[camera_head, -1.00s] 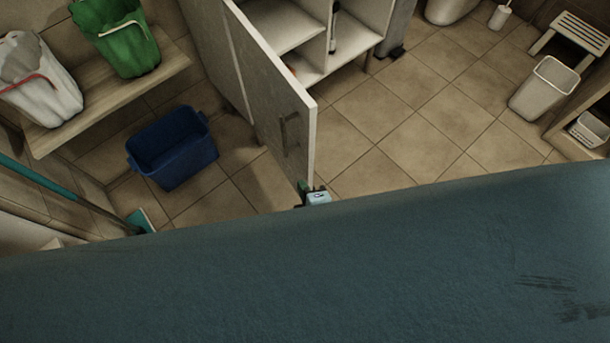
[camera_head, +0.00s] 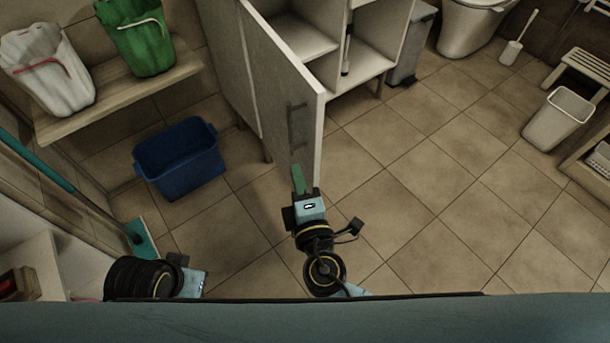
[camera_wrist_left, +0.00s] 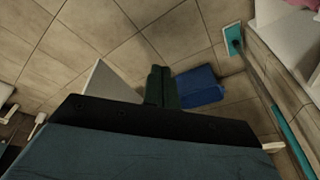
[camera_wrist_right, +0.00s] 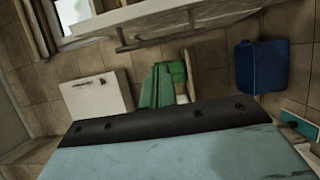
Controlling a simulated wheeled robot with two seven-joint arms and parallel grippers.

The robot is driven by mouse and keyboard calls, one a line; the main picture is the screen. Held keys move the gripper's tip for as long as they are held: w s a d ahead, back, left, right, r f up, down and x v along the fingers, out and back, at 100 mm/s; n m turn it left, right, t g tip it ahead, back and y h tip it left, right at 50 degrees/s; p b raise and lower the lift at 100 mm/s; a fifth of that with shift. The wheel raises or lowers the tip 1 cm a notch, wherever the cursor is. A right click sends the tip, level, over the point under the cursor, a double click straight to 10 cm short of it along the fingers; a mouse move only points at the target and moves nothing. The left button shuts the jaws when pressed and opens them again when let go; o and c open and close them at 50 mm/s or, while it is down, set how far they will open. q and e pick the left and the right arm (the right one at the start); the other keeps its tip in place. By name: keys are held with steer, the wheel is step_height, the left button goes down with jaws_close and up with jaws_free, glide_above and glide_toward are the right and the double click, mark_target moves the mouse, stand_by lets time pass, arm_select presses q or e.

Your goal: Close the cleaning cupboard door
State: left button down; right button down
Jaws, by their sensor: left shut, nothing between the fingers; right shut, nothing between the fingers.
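The cleaning cupboard door (camera_head: 272,85) stands swung open in the head view, a pale panel with a dark bar handle (camera_head: 295,122) on its left-facing side. The cupboard (camera_head: 365,65) behind it shows open shelves. My right gripper (camera_head: 299,178) has green fingers, shut and empty, close to the door's lower free corner on the handle side; I cannot tell whether they touch it. The fingers also show in the right wrist view (camera_wrist_right: 163,85). My left gripper (camera_wrist_left: 162,87) is shut and empty in the left wrist view; in the head view only its arm shows, at lower left.
A blue bin (camera_head: 180,158) stands on the floor left of the door. A bench (camera_head: 120,98) holds a white bag (camera_head: 48,70) and a green bag (camera_head: 137,38). A teal mop (camera_head: 140,238) leans at left. Tiled floor right of the door is clear.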

mark_target(308, 145)
arm_select(q)
steer(key=shift+s+f, duration=0.15)
steer(key=shift+f, duration=0.15)
arm_select(e)
steer(key=w, duration=0.2)
steer(key=w+d, duration=0.1)
steer(key=w, duration=0.2)
steer(key=w+d, duration=0.1)
steer(key=w, duration=0.2)
steer(key=shift+w+d, duration=0.1)
steer(key=shift+w, duration=0.15)
arm_select(q)
steer(key=shift+r, duration=0.1)
